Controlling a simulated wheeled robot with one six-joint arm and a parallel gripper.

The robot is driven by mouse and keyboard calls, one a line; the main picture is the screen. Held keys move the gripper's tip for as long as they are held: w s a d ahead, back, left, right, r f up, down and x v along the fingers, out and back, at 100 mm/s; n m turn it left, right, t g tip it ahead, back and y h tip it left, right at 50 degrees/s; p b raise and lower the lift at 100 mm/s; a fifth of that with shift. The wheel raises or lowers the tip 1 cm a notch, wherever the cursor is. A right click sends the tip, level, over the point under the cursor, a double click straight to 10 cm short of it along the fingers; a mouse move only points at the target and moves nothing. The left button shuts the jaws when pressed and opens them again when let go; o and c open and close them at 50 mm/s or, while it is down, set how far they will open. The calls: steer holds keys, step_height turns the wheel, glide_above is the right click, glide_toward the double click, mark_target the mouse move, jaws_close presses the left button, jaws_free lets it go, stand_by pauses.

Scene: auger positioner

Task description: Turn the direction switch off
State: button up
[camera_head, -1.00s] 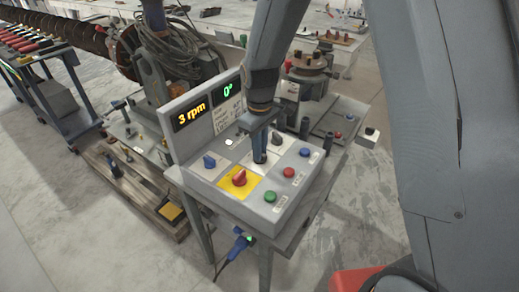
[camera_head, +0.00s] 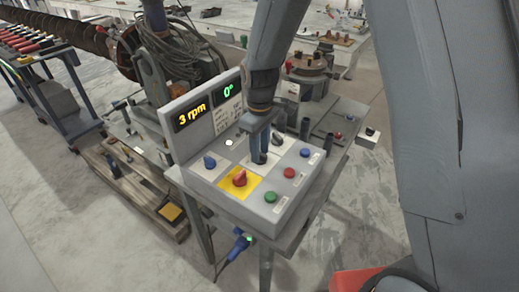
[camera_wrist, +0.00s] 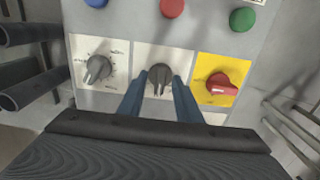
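The control box (camera_head: 255,205) has several knobs and buttons on its sloped top. In the wrist view, a dark knob (camera_wrist: 160,82) on a pale middle plate points along the gap between my two blue fingers; I take it as the direction switch, though its label is too small to read. My gripper (camera_wrist: 161,76) is open, one fingertip on each side of this knob, with a narrow gap that seems to remain. In the head view my gripper (camera_head: 259,160) reaches down over the box and hides most of the knob.
Close beside it are a red knob on a yellow plate (camera_wrist: 220,84) and a dark dial knob (camera_wrist: 97,69). Blue (camera_head: 305,152), red (camera_head: 289,172) and green (camera_head: 270,197) buttons line one edge. Displays (camera_head: 191,115) reading 3 rpm and 0° stand behind.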

steer(key=shift+r, duration=0.1)
steer(key=shift+r+b, duration=1.05)
steer(key=shift+r, duration=2.8)
steer(key=s+d+f+m+t, duration=0.1)
steer(key=s+d+f+m, duration=0.1)
steer(key=s+d+m, duration=0.8)
steer(key=s+d+b, duration=0.1)
steer(key=s+d, duration=0.4)
steer(key=shift+s, duration=0.25)
